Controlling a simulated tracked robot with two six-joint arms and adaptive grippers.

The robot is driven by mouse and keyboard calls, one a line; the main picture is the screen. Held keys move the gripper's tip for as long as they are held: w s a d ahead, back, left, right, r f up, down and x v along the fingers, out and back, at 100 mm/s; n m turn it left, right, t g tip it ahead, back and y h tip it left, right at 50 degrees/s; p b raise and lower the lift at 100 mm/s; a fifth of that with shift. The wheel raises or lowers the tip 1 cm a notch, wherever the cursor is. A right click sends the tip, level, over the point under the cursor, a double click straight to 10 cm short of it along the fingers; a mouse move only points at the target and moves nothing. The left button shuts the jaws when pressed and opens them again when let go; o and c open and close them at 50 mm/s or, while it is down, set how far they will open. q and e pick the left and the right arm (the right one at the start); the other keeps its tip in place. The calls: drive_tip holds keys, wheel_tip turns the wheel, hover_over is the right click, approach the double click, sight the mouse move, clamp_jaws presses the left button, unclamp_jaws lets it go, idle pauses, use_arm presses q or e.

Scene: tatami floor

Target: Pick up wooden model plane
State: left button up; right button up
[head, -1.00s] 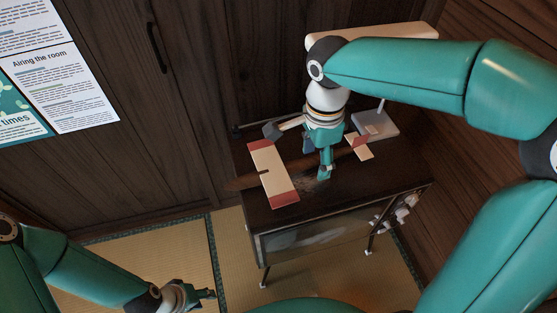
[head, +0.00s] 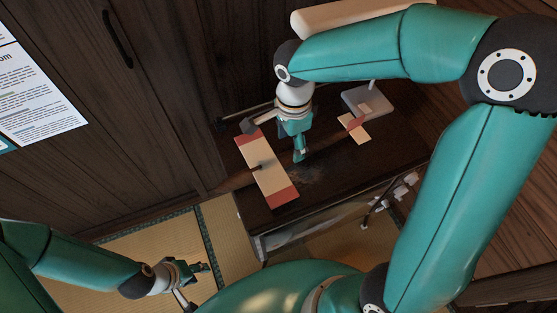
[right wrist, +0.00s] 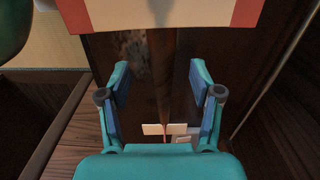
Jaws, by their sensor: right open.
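The wooden model plane lies on a dark low table (head: 345,185). Its cream wing with red ends (head: 264,172) and its cream and red tail (head: 354,128) show in the head view; most of the brown body is hidden there by my right gripper or too dark. My right gripper (head: 274,142) is open over the body, between wing and tail. In the right wrist view the open fingers (right wrist: 158,70) stand on either side of the body (right wrist: 163,90), the wing (right wrist: 150,15) beyond them, the tail (right wrist: 165,129) nearer. My left gripper (head: 196,284) is open and empty, low at the left.
A grey lamp base (head: 366,100) stands on the table close behind the tail, its long pale head (head: 335,18) above. White items (head: 400,187) hang or sit by the table's front right. A dark cabinet wall (head: 165,90) is behind. Tatami (head: 160,245) lies in front at left.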

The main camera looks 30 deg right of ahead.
sight(290, 154)
wheel_tip(290, 154, down, 8)
drive_tip(key=shift+w+d+f, duration=0.1)
drive_tip(key=shift+w+d, duration=0.05)
idle(0.4)
drive_tip(key=shift+c, duration=0.2)
clamp_jaws()
